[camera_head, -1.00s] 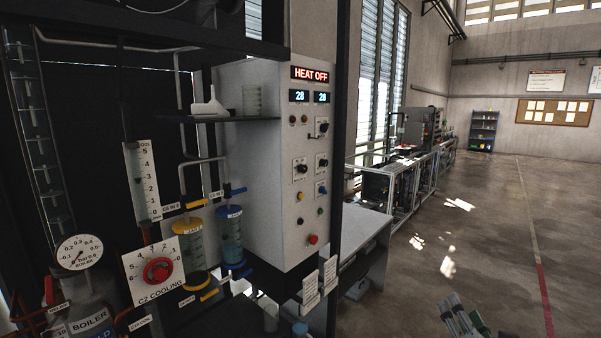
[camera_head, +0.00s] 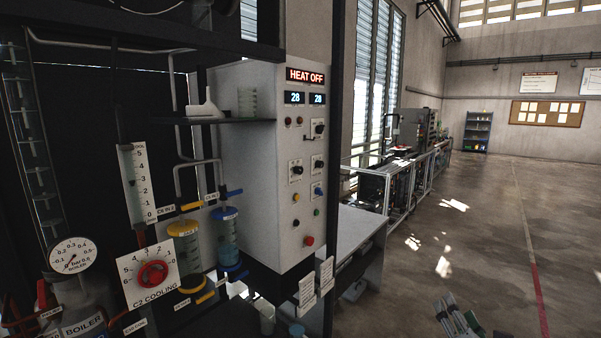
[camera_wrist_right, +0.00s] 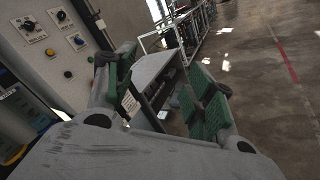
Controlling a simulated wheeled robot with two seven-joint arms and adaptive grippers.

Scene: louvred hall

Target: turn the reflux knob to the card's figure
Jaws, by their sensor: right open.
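The grey control panel (camera_head: 262,170) stands left of centre in the head view. It carries several dark knobs on white plates, including one at upper right (camera_head: 320,129) and one at left (camera_head: 297,170). My right gripper (camera_head: 458,322) is at the bottom edge, right of and below the panel. The right wrist view shows its green-padded fingers (camera_wrist_right: 160,95) apart and empty. My left gripper is out of view.
A red C2 cooling dial (camera_head: 152,273), a boiler gauge (camera_head: 72,255) and yellow- and blue-capped vessels (camera_head: 228,240) crowd the left. A dark upright post (camera_head: 336,100) stands beside the panel. A pale bench (camera_head: 350,235) is behind it. Open floor (camera_head: 480,240) lies to the right.

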